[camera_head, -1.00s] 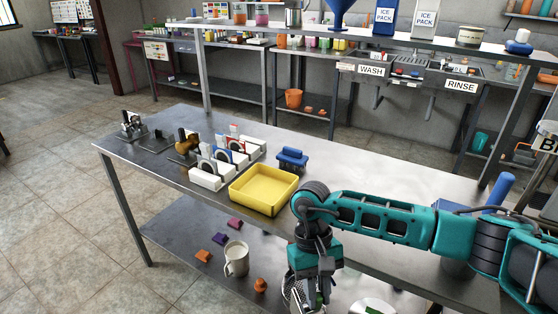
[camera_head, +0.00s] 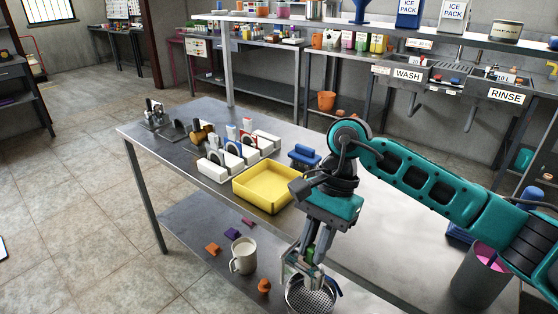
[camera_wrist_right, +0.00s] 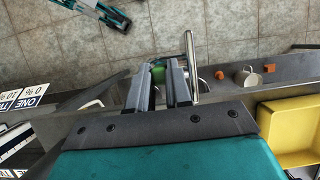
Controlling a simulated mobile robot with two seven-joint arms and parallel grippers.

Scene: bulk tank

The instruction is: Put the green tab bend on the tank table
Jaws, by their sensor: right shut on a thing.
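My right gripper (camera_head: 303,272) is shut on the green tab bend, in front of the front edge of a steel table (camera_head: 390,235). The bend's green part (camera_head: 311,252) shows only as a small patch between the fingers. In the right wrist view, a green patch (camera_wrist_right: 158,73) shows at the fingertips (camera_wrist_right: 168,70), and a shiny metal tube (camera_wrist_right: 190,70) stands beside them. Most of the bend is hidden by the fingers. A teal and dark part at the top left of the wrist view may be my left gripper (camera_wrist_right: 115,18); its jaws are unclear.
On the table stand a yellow tray (camera_head: 236,187), white holders (camera_head: 213,170) and a blue brush-like block (camera_head: 304,155). The tabletop right of the tray looks clear, partly behind my arm. A mug (camera_head: 243,257) and perforated metal bowl (camera_head: 311,296) are below the table's front edge.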

